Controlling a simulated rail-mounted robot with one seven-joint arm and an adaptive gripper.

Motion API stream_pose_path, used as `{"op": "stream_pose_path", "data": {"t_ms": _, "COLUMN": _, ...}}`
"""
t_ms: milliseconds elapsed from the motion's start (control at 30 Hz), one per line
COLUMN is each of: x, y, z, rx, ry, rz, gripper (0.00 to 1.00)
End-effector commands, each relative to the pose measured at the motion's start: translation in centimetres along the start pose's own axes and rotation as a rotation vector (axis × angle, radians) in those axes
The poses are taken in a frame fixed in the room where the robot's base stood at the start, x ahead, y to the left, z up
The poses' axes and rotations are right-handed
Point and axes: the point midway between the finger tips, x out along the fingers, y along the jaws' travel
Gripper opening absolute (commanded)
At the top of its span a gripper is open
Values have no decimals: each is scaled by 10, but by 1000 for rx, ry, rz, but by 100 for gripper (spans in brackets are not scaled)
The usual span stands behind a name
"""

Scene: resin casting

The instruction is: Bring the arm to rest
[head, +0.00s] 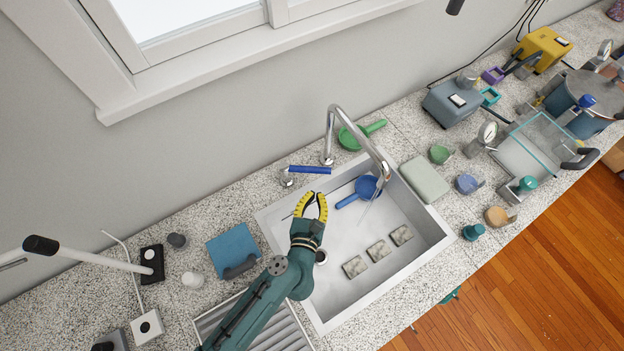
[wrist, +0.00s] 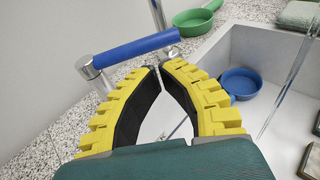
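My gripper (head: 311,194) is above the left part of the sink, close to the tap's blue lever (head: 310,169). In the wrist view, the yellow fingers of my gripper (wrist: 161,67) curve together at the tips, with only a thin gap and nothing held. The blue lever (wrist: 137,48) lies just beyond the fingertips; I cannot tell whether they touch it. My arm (head: 262,305) reaches in from the bottom of the head view.
The sink (head: 332,322) holds a blue pan (head: 366,187) and several speckled blocks (head: 378,251). The tap spout (head: 360,143) arches over it, with a clear streak like water below. A green pan (head: 350,138) sits behind.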

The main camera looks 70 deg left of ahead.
Motion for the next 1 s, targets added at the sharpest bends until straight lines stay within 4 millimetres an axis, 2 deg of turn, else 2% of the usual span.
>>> {"op": "stream_pose_path", "data": {"t_ms": 33, "x": -16, "y": -4, "z": -3, "rx": 2, "ry": 2, "rz": -8, "gripper": 0}}
{"op": "stream_pose_path", "data": {"t_ms": 100, "x": -34, "y": -6, "z": -2, "rx": 2, "ry": 0, "rz": -8, "gripper": 0}}
{"op": "stream_pose_path", "data": {"t_ms": 200, "x": -56, "y": -9, "z": -1, "rx": 2, "ry": 0, "rz": -7, "gripper": 0}}
{"op": "stream_pose_path", "data": {"t_ms": 300, "x": -68, "y": -10, "z": -1, "rx": 2, "ry": 0, "rz": -4, "gripper": 0}}
{"op": "stream_pose_path", "data": {"t_ms": 433, "x": -76, "y": -10, "z": 0, "rx": -1, "ry": -1, "rz": -1, "gripper": 0}}
{"op": "stream_pose_path", "data": {"t_ms": 767, "x": -77, "y": -11, "z": 0, "rx": -1, "ry": -1, "rz": -2, "gripper": 0}}
{"op": "stream_pose_path", "data": {"t_ms": 867, "x": -69, "y": -43, "z": 25, "rx": -37, "ry": -48, "rz": -52, "gripper": 0}}
{"op": "stream_pose_path", "data": {"t_ms": 967, "x": -61, "y": -94, "z": 76, "rx": -132, "ry": -131, "rz": -125, "gripper": 0}}
{"op": "stream_pose_path", "data": {"t_ms": 1000, "x": -61, "y": -117, "z": 102, "rx": -195, "ry": -157, "rz": -164, "gripper": 0}}
